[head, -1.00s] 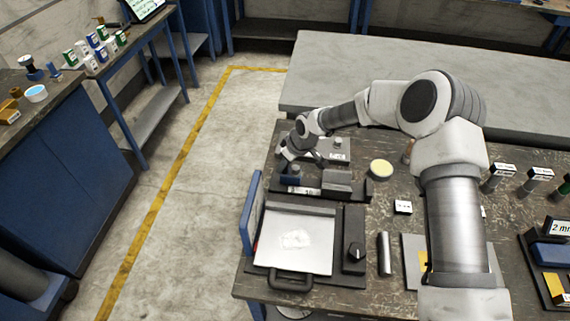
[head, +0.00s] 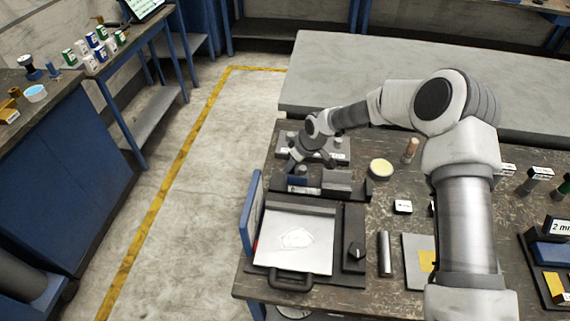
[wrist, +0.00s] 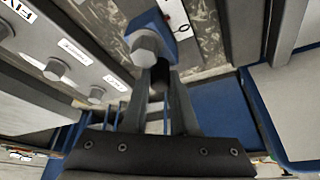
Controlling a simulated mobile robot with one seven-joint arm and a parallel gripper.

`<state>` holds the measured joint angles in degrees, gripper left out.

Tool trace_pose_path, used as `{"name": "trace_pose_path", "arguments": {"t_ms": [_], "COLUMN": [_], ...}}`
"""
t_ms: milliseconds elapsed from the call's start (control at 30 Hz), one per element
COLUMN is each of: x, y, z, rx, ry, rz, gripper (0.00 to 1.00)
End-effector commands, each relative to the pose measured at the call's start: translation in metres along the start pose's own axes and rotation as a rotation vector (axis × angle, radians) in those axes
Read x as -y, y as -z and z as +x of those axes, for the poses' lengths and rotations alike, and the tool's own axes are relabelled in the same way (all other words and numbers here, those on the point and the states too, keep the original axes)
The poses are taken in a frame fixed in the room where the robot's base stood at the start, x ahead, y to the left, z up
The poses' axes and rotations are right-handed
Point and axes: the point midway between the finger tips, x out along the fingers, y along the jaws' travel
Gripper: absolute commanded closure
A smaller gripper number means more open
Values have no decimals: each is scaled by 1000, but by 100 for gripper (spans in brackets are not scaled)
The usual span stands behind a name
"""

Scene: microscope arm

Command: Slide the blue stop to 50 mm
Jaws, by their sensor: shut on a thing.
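The blue stop (head: 298,182) sits on the dark rail with a white scale, behind the metal plate device in the head view. In the wrist view the blue stop (wrist: 178,22) is at the top centre, with a grey faceted knob on its side. My gripper (head: 298,169) is over the stop, its fingers reaching down to it. In the wrist view my gripper (wrist: 160,84) has its fingers closed on a dark post of the stop. The scale (wrist: 177,12) shows only in part, with a 0 legible. The stop's exact reading cannot be told.
A grey block (head: 337,181) stands on the rail just right of the stop. The plate device (head: 298,240) with an upright blue panel (head: 251,212) lies in front. A grey box with labelled knobs (head: 340,146) stands behind. A round cream dish (head: 381,168) is to the right.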

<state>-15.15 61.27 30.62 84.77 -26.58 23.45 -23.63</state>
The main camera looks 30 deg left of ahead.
Motion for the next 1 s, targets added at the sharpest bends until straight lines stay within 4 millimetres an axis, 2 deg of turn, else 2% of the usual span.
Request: {"name": "trace_pose_path", "arguments": {"t_ms": [33,167,467,500,667,1000], "x": [-8,-15,-16,-16,-15,-15], "y": [-9,-20,-21,-21,-21,-21], "z": [-3,-8,-9,-9,-9,-11], "rx": [1,1,1,0,0,0], "ry": [-3,-3,-3,-2,-2,-2], "rz": [6,4,2,2,2,1], "gripper": [100,100,100,72,43,43]}}
